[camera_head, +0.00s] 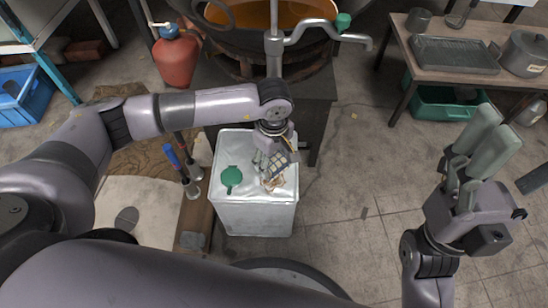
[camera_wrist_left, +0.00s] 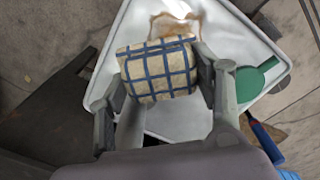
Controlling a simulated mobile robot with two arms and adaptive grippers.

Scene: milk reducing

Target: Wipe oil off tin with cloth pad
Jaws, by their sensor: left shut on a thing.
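The tin (camera_head: 255,217) is a silvery-white square can standing on the floor in the middle of the head view, with a green round cap (camera_head: 231,177) on its top. A brown oil stain (camera_head: 273,182) shows on the top near the right front side. My left gripper (camera_head: 272,160) is over the tin's top, shut on the blue-checked cloth pad (camera_head: 280,162). The left wrist view shows the pad (camera_wrist_left: 158,70) between both fingers, beside the stain (camera_wrist_left: 178,24). Whether the pad touches the top is unclear. My right gripper (camera_head: 478,150) is raised at the right, away from the tin, its fingers seeming apart.
A dark stove with a large pan (camera_head: 270,15) stands behind the tin. A red gas bottle (camera_head: 176,56) is at back left. Blue-handled tools (camera_head: 182,165) stand left of the tin. A wooden table (camera_head: 455,60) with pots is at back right. Floor right of the tin is clear.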

